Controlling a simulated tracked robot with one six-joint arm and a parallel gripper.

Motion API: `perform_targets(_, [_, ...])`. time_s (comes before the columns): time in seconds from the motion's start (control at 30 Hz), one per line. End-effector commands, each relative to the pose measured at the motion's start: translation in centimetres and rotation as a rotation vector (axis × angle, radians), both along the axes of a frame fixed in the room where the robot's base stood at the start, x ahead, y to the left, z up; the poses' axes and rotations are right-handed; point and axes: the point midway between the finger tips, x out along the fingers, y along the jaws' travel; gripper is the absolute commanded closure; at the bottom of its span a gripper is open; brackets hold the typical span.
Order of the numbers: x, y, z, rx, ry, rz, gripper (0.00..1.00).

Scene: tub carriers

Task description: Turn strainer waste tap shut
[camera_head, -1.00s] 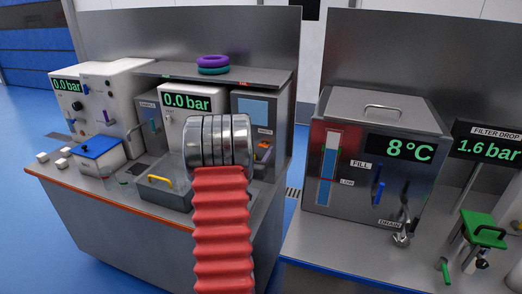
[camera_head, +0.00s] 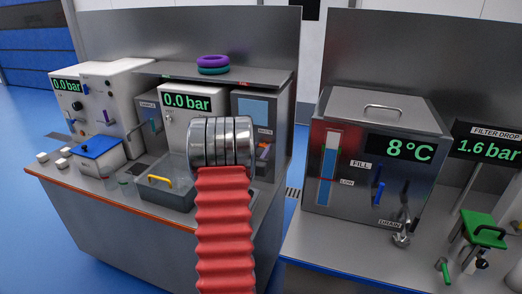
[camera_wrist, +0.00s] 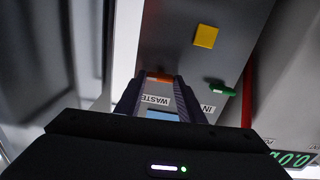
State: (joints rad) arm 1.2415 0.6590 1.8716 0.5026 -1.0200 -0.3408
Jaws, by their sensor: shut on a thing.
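The strainer waste tap has an orange handle (camera_wrist: 158,75), seen in the wrist view above the WASTE label (camera_wrist: 155,99). My gripper (camera_wrist: 158,84) has its two dark fingers on either side of this handle and is shut on it. In the head view the orange handle (camera_head: 263,151) shows small beside my silver wrist, on the grey strainer unit (camera_head: 276,105) with a pale blue window. My gripper's fingers are hidden there behind my arm. The tap's exact angle is hard to tell.
In the wrist view a green handle (camera_wrist: 222,90) by the IN label and a yellow square (camera_wrist: 205,36) are close to the fingers. A grey tray with a yellow handle (camera_head: 160,181) stands left of my arm. A steel tank (camera_head: 372,165) stands on the right bench.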

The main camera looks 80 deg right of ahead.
Motion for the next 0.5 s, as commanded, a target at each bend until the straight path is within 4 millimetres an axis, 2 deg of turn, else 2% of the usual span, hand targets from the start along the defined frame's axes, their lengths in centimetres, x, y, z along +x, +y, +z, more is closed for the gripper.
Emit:
perform_targets(0.1, [0.03,0.01,0.01,0.0,0.0,0.001,0.87])
perform_targets(0.5, [0.03,0.0,0.0,-0.007,-0.077,0.001,0.87])
